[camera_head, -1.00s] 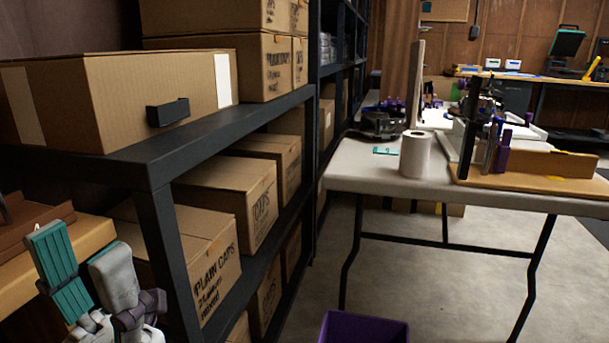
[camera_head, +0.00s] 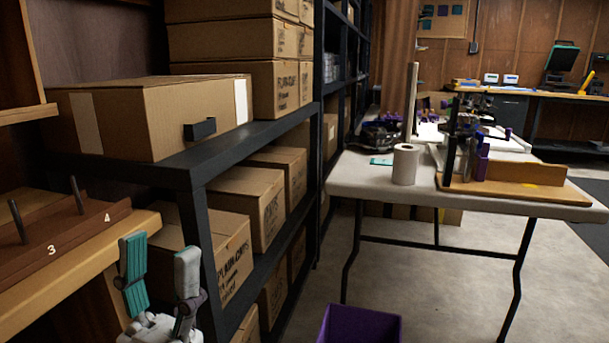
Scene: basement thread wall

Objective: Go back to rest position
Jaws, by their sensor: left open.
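My left gripper (camera_head: 160,275) is at the lower left of the head view, pointing up. Its two fingers, with teal and grey pads, stand apart with nothing between them. It is in front of the black shelf's near post and to the right of a wooden ledge. My right gripper is not in view.
A brown peg board (camera_head: 65,238) marked 3 and 4 lies on the wooden ledge (camera_head: 130,243) at left. A black shelf (camera_head: 240,142) holds several cardboard boxes. A white table (camera_head: 350,178) bears a paper roll (camera_head: 405,165). A purple bin (camera_head: 360,325) stands on the floor.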

